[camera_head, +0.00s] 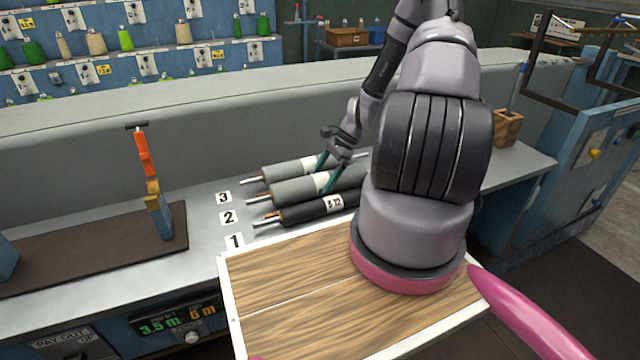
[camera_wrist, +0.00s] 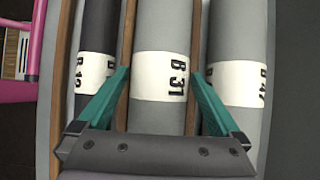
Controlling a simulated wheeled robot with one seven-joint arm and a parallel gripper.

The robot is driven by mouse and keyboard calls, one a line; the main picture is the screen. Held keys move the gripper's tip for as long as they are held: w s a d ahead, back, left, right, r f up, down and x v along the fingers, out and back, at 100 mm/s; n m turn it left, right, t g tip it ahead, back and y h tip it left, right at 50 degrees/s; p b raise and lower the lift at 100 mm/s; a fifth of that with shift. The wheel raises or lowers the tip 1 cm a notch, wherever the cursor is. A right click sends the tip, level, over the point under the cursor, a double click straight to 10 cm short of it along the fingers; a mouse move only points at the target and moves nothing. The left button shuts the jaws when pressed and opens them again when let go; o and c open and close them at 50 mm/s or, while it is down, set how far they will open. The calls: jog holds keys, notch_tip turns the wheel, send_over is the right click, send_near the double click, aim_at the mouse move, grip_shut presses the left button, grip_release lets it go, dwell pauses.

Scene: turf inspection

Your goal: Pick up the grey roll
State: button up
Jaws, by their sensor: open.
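Three rolls lie side by side on the grey bench, each with a white label band. The middle grey roll (camera_head: 296,188), beside the number 2, reads B 31 in the wrist view (camera_wrist: 161,115). Another grey roll (camera_head: 282,171) lies behind it, beside number 3; it is at the right in the wrist view (camera_wrist: 238,40). A black roll (camera_head: 305,209) labelled B 12 lies in front; it also shows in the wrist view (camera_wrist: 97,30). My gripper (camera_head: 326,172) is open, its teal fingers on either side of the middle roll in the wrist view (camera_wrist: 160,76). Contact cannot be told.
Wooden dividers (camera_wrist: 124,60) run between the rolls. A wood-topped tray (camera_head: 290,285) with a white rim is in front. A brown board (camera_head: 100,250) with an orange-handled tool (camera_head: 145,155) is at left. A wooden box (camera_head: 507,128) stands at right. A grey wall (camera_head: 120,140) rises behind.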

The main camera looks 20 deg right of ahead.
grip_shut()
jog(key=shift+r, duration=0.2)
